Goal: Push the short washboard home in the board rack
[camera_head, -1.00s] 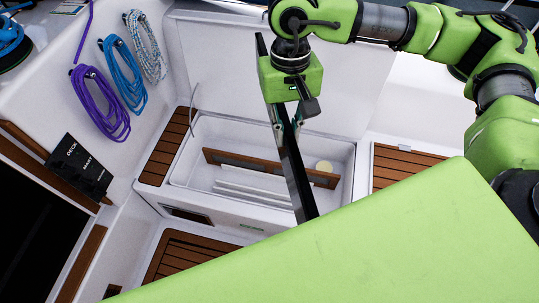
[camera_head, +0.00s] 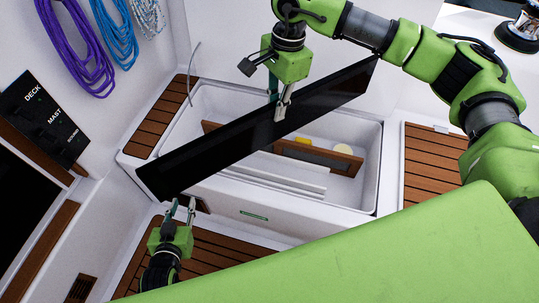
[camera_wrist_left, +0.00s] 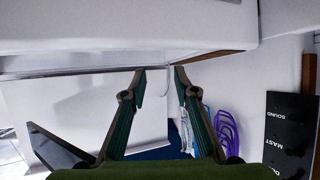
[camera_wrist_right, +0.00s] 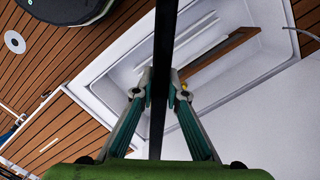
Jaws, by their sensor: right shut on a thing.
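A long, thin black board (camera_head: 205,152), which looks like the washboard, hangs tilted across the locker, its left end lower in the picture. My right gripper (camera_head: 281,106) is shut on its middle; the right wrist view shows the board (camera_wrist_right: 162,40) edge-on between the fingers (camera_wrist_right: 158,90). My left gripper (camera_head: 183,205) is open and empty, just below the board's left end; I cannot tell whether they touch. The left wrist view shows its fingers (camera_wrist_left: 160,70) apart. White slats (camera_head: 270,182), possibly the board rack, lie in the locker, partly hidden by the board.
The white locker (camera_head: 374,170) holds a brown-framed panel (camera_head: 345,163), a yellow item (camera_head: 303,141) and a round cream item (camera_head: 343,149). Teak slats (camera_head: 430,165) flank it. Rope coils (camera_head: 75,45) and a black DECK/MAST switch panel (camera_head: 40,120) are at left.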

